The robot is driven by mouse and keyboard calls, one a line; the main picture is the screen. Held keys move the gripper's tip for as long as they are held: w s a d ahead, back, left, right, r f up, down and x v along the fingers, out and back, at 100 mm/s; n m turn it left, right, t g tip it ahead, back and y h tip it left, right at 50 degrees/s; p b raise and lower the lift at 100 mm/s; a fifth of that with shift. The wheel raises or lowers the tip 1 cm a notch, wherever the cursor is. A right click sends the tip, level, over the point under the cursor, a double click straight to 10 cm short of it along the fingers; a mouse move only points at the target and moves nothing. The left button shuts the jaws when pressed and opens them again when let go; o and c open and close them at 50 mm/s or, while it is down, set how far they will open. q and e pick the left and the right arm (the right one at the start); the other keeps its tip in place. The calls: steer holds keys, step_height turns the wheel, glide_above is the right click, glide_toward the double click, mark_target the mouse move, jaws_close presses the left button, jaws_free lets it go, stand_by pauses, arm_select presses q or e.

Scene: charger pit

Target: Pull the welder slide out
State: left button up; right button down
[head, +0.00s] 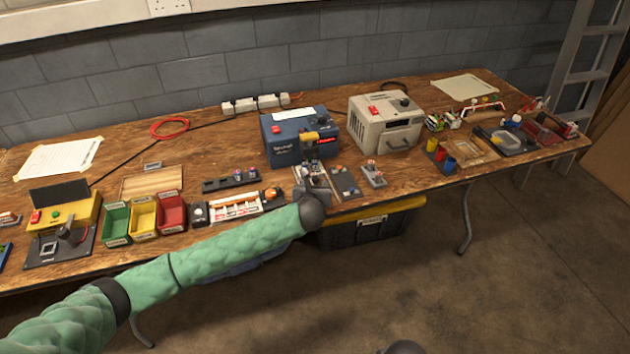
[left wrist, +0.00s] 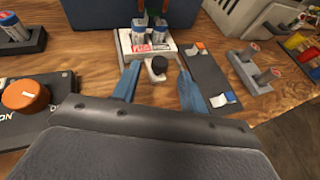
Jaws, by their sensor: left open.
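The welder is a dark blue box (head: 290,142) at the middle back of the bench, with a yellow and black head on its front. Its slide (left wrist: 128,48) shows in the left wrist view as a light grey plate with a red and white label, carrying two upright cells (left wrist: 150,32). A black round knob (left wrist: 158,64) is at the slide's near end. My left gripper (left wrist: 157,75) is open, its blue fingers on either side of the knob with gaps visible. In the head view my left gripper (head: 312,190) is in front of the welder and partly covers the slide.
A dark plate with small parts (left wrist: 205,80) lies close right of the slide. A grey stand with two posts (head: 373,174) is farther right. A black base with an orange knob (left wrist: 25,95) is on the left. A beige box (head: 385,122) stands right of the welder.

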arm_select(q)
steer(key=shift+x, duration=1.3)
arm_select(e)
step_height(320, 180, down, 2)
steer(key=shift+f, duration=0.1)
arm_select(q)
steer(key=shift+c, duration=0.2)
